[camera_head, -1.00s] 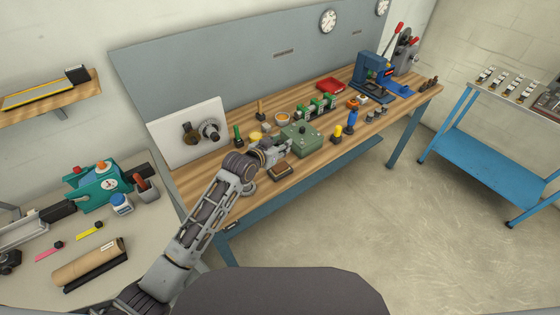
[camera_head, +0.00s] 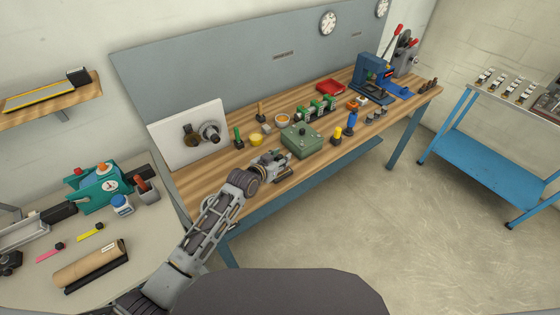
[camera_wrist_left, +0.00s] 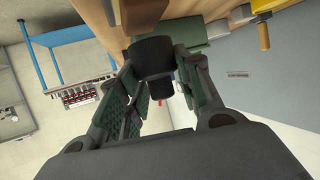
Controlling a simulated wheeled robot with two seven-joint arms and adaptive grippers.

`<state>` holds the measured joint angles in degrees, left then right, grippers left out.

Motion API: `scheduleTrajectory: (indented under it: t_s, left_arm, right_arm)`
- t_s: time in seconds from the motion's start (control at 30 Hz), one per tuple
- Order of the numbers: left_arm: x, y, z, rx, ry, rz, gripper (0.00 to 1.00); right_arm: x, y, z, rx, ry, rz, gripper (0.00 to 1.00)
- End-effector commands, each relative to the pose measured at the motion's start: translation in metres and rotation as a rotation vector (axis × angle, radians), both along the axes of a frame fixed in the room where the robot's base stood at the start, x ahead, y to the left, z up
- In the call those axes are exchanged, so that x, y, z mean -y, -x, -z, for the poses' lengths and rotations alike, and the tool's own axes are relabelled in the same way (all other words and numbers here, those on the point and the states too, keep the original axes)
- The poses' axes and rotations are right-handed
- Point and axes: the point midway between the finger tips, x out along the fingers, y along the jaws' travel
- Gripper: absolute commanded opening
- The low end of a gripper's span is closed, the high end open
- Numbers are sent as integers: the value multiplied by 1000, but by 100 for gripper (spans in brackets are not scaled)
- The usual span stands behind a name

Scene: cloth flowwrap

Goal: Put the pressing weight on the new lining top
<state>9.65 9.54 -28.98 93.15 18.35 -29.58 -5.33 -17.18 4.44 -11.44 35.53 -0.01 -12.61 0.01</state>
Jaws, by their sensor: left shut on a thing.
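My left gripper (camera_head: 280,164) is low over the front edge of the wooden bench, just left of the green box (camera_head: 302,140). In the left wrist view its fingers (camera_wrist_left: 157,85) are closed around a dark, rounded piece (camera_wrist_left: 154,52), seemingly the pressing weight. In the head view, the gripper mostly hides this piece. A small dark block with a wood-coloured edge (camera_head: 284,180) shows under the gripper; it may be the lining piece. I cannot tell whether the weight touches it. My right gripper is not in view.
A blue press (camera_head: 370,78) stands farther right. A side table with a teal machine (camera_head: 97,188) is at left.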

Motion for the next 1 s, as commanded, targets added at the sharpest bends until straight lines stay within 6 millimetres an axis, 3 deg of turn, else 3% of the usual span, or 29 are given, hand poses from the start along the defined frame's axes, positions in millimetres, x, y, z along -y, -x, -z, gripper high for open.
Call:
scheduleTrajectory:
  t_s: [0.2, 0.63, 0.67, 0.7, 0.8, 1.0]
  left_arm:
    - [1, 0, 13, 2, 2, 1, 0]
    - [0, 0, 16, 2, 1, 0, 0]
    - [0, 0, 17, 0, 0, 0, 38]
    - [0, 0, 17, 0, 0, 0, 44]
    - [0, 0, 17, 0, 0, 0, 56]
    - [0, 0, 17, 0, 0, 0, 56]
  right_arm:
    - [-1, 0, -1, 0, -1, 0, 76]
    - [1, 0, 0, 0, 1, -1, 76]
    - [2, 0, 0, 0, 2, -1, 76]
    - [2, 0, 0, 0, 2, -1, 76]
    - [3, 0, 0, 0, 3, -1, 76]
    - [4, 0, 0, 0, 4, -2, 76]
